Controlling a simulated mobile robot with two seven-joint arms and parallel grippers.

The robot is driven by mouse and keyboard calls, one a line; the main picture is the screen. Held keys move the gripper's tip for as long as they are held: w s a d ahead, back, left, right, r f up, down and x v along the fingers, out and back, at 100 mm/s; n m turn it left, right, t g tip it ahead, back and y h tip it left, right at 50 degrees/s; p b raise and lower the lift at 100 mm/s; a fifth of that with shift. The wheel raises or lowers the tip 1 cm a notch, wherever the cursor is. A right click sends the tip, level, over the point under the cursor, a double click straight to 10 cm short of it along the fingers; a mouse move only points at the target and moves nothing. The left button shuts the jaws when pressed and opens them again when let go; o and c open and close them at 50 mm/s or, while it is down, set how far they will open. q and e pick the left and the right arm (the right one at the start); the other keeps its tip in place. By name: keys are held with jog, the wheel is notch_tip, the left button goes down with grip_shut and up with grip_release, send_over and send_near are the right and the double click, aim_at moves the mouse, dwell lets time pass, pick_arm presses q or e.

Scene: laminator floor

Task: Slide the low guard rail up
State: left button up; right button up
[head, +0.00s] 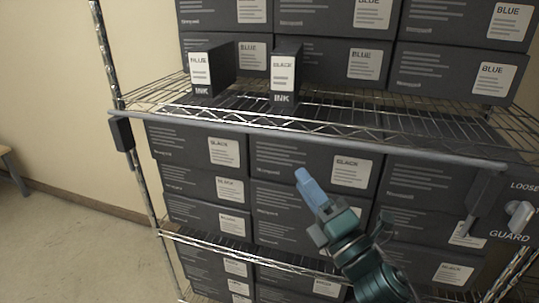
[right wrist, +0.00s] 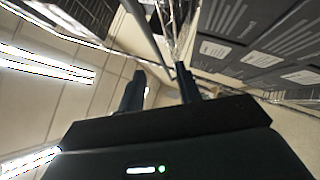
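The low guard rail (head: 330,142) is a thin grey bar across the front of the wire shelf, at about the level of the shelf's front edge. It has a dark block (head: 121,134) at its left end and a grey bracket (head: 487,194) near its right end. My right gripper (head: 305,180) is below the rail, in front of the boxes marked BLACK, and does not touch the rail. In the right wrist view its two fingers (right wrist: 161,88) stand apart with nothing visible between them. My left gripper is not in view.
A pale knob (head: 520,216) sits at the right by the words LOOSE and GUARD. Two ink boxes, BLUE (head: 200,75) and BLACK (head: 284,74), stand on the shelf behind the rail. Stacked dark boxes (head: 205,187) fill the shelf below.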

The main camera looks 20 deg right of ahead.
aim_at(270, 132)
jog(key=shift+n, duration=0.5)
jog(key=p+x, duration=0.1)
jog(key=x, duration=0.3)
jog(key=p+x, duration=0.1)
jog(key=x, duration=0.3)
jog(key=r+p+x, duration=0.1)
jog(key=x, duration=0.3)
jog(key=shift+s, duration=0.25)
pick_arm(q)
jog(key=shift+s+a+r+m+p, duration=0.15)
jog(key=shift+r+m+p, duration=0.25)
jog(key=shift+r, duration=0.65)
pick_arm(e)
jog(key=shift+w+a+r, duration=0.15)
jog(key=shift+w+a, duration=0.05)
jog(key=shift+w, duration=0.45)
grip_shut()
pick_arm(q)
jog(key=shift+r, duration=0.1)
